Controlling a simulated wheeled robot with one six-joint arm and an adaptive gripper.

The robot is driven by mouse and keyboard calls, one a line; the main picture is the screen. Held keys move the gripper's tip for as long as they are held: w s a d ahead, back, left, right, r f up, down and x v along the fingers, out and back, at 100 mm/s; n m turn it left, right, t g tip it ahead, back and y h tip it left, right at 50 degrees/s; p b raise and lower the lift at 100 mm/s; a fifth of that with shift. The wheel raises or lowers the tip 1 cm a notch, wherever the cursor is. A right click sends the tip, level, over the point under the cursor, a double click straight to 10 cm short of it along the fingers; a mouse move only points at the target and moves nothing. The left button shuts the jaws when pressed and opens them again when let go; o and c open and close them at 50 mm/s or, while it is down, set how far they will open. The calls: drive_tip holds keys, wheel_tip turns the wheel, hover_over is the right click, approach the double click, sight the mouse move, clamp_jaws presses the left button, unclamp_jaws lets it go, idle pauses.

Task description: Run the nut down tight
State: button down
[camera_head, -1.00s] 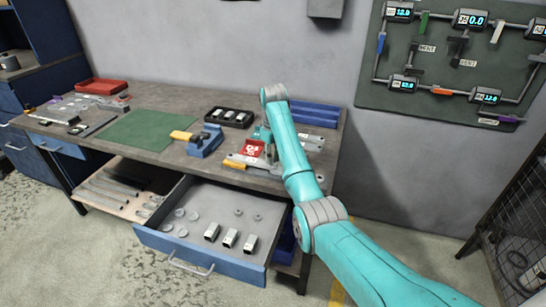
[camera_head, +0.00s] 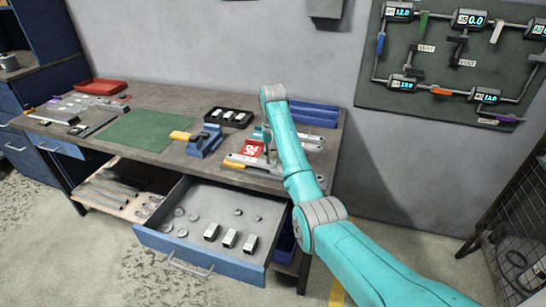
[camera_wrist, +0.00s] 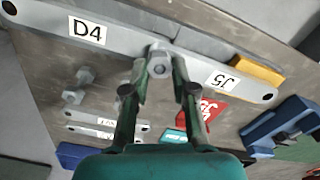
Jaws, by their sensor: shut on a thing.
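A grey hex nut (camera_wrist: 160,63) sits around a bolt end at the joint of two flat grey bars in the wrist view. One bar (camera_wrist: 130,38) carries a D4 label, and the other bar (camera_wrist: 195,66) carries a J5 label. My gripper (camera_wrist: 161,70) has its two teal fingers closed on opposite sides of the nut. In the head view the bars (camera_head: 262,171) lie at the right part of the workbench, and my arm hides much of the joint. Whether the nut touches the bar cannot be told.
A red tag (camera_head: 252,148) and a blue vise (camera_head: 206,142) are close by. A black tray (camera_head: 229,116) stands behind, and a green mat (camera_head: 138,130) lies to the left. A drawer (camera_head: 200,262) hangs open below the bench front.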

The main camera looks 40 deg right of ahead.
drive_tip(key=m, duration=0.3)
drive_tip(key=shift+w+a+m, duration=0.1)
drive_tip(key=shift+a+m, duration=0.05)
drive_tip(key=shift+m, duration=0.15)
drive_tip(key=m, duration=0.8)
drive_tip(key=shift+a+m, duration=0.1)
drive_tip(key=shift+m, duration=0.2)
drive_tip(key=m, duration=0.4)
drive_tip(key=shift+f, duration=0.1)
drive_tip(key=c, duration=1.1)
unclamp_jaws()
drive_tip(key=shift+a, duration=0.1)
drive_tip(key=shift+c, duration=0.2)
drive_tip(key=shift+d, duration=0.2)
